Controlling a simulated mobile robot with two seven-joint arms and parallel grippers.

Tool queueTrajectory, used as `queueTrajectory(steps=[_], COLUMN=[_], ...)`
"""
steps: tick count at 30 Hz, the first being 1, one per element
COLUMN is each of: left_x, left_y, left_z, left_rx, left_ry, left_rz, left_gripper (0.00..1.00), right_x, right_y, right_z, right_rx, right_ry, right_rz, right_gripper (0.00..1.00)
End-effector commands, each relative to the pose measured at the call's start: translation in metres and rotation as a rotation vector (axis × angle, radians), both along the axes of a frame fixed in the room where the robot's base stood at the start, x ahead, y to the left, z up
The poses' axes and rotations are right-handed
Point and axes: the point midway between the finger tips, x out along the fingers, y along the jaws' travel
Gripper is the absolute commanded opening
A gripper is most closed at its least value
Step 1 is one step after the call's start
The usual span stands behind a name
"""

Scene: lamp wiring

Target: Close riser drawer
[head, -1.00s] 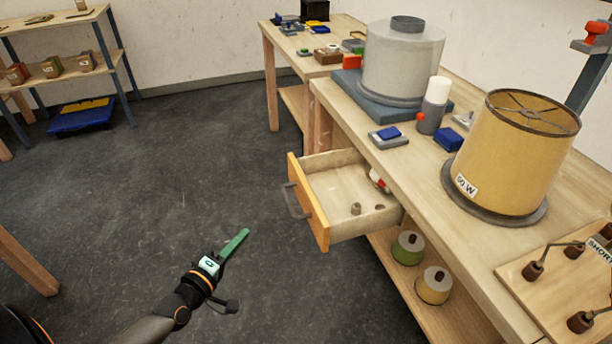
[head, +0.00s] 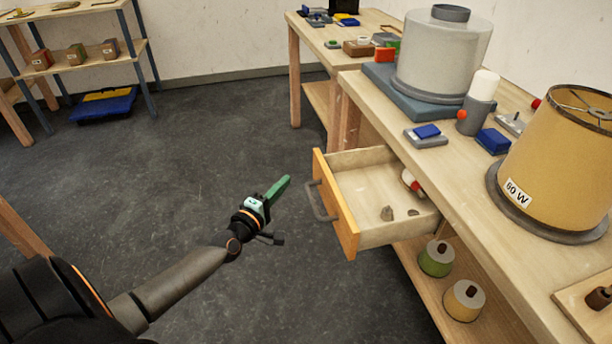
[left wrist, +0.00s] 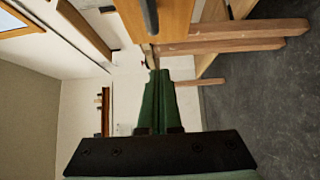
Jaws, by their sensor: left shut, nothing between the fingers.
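The riser drawer (head: 346,214) stands open under the workbench, its orange-brown front facing left with a dark grey handle (head: 320,202). Inside it lie a red and white item (head: 412,184) and small grey-brown pieces (head: 388,213). My left gripper (head: 282,184) is shut and empty, a little left of the drawer handle and apart from it. In the left wrist view the shut green fingers (left wrist: 158,80) point toward the drawer front (left wrist: 172,22), with the dark handle at the top. My right gripper is not in view.
The workbench top (head: 450,170) holds a grey drum (head: 440,60), a yellow lampshade marked 60 W (head: 560,165) and small blue parts. A green spool (head: 436,258) and a yellow spool (head: 464,300) sit on the lower shelf. The floor left of the drawer is clear.

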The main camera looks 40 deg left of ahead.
Motion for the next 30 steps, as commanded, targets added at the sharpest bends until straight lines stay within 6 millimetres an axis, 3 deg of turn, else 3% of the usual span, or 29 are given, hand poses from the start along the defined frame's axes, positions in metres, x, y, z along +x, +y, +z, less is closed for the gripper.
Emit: queueTrajectory(steps=[7,15,30], left_x=[0.041,0.065,0.067], left_y=[0.002,-0.021,-0.025], left_z=[-0.001,0.000,0.000], left_rx=[0.000,-0.001,0.001], left_ry=[-0.001,0.001,0.001], left_rz=[-0.001,-0.001,-0.001], left_gripper=[0.00,0.00,0.00], right_x=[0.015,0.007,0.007], right_y=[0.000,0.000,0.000], right_z=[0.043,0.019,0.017], right_rx=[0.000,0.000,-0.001], right_ry=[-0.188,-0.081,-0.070], right_rz=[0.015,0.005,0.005], right_gripper=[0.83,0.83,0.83])
